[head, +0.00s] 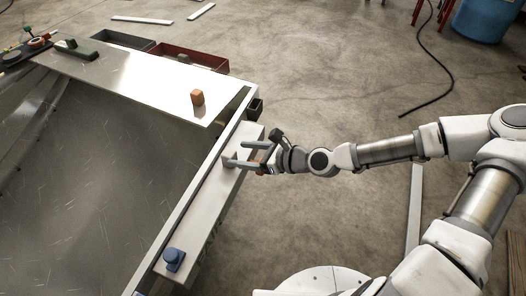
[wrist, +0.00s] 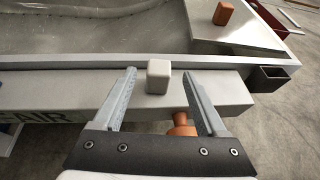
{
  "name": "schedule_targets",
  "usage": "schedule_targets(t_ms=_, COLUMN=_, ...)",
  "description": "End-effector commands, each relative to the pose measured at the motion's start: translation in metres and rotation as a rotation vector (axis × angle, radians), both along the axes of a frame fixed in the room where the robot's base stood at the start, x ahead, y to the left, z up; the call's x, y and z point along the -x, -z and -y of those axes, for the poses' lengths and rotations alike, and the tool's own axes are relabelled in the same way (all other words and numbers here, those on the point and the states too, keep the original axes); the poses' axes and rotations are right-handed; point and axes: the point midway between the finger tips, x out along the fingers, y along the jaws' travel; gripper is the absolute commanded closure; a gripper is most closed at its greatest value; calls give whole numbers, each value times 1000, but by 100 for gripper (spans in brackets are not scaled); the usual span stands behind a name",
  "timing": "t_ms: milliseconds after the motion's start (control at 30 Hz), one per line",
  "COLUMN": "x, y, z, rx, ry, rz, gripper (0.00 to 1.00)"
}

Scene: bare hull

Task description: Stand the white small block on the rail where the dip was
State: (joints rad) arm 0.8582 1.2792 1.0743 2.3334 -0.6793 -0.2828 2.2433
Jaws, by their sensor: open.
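The white small block (wrist: 158,76) stands on the pale grey rail (wrist: 65,97) in the wrist view, close to the raised inner lip. It looks slightly taller than wide. In the head view the rail (head: 203,218) runs along the near side of the hull, and the block is hard to make out between the fingers. My gripper (wrist: 158,80) is open, with one finger on each side of the block. Gaps show on both sides, so neither finger appears to touch it. My gripper (head: 234,152) reaches over the rail from the right in the head view. I cannot make out a dip.
An orange-brown knobbed thing (wrist: 181,125) shows below the right finger. A blue piece (head: 174,259) sits at the rail's near end. A dark open box (wrist: 270,78) hangs beside the rail. An orange block (head: 197,97) and a green piece (head: 80,51) stand on the metal plate.

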Motion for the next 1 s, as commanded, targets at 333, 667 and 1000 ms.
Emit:
schedule_targets(t_ms=333, x=17, y=-21, z=42, rx=-1, ry=3, rz=-1, gripper=26)
schedule_targets(t_ms=667, x=25, y=-27, z=58, rx=-1, ry=-2, rz=0, gripper=26)
schedule_targets(t_ms=1000, x=25, y=-27, z=59, rx=-1, ry=-2, rz=1, gripper=26)
